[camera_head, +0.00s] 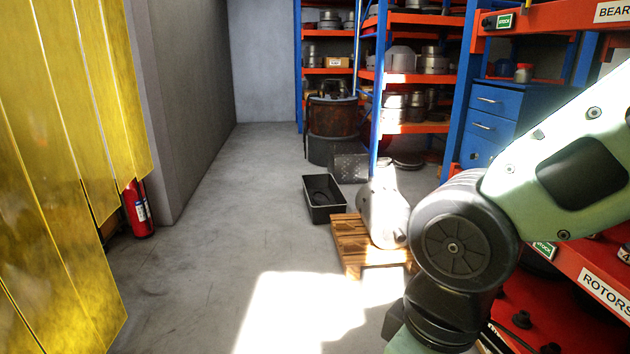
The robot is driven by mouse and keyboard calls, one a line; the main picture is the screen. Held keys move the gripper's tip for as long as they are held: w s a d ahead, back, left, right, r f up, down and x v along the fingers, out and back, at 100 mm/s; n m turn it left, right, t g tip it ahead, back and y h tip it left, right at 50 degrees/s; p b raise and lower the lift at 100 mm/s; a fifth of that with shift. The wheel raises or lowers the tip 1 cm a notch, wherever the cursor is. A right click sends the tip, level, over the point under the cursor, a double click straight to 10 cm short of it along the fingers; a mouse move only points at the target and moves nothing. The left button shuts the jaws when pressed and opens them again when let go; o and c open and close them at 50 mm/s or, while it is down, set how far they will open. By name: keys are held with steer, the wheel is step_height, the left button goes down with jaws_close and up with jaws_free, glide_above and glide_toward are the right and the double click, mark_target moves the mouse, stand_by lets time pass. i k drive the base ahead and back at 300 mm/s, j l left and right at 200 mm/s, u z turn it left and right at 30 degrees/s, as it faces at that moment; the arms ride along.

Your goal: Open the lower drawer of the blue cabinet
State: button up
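The blue cabinet (512,105) stands at the right, among the orange and blue shelving. Its front shows an upper drawer (492,99), a drawer below it (489,127) with a light handle, and a further blue front panel (477,153) at the bottom. The drawer fronts look closed. My arm, pale green with a black joint, fills the right foreground and covers the area below and right of the cabinet. My gripper is out of view.
A wooden pallet (352,245) bearing a grey metal casting (384,207) stands on the floor left of my arm. A black bin (323,199) lies behind it. Yellow strip curtains (60,150) and a red extinguisher (138,210) are at left. The middle floor is clear.

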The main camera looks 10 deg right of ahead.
mark_target(503, 131)
steer(key=i+j+z, duration=0.15)
steer(key=i+z, duration=0.3)
steer(key=i, duration=0.25)
steer(key=i+j+z, duration=0.5)
steer(key=i, duration=0.15)
steer(key=i+j+z, duration=0.9)
steer(key=j, duration=0.55)
steer(key=i+l, duration=0.05)
steer(key=i, duration=0.05)
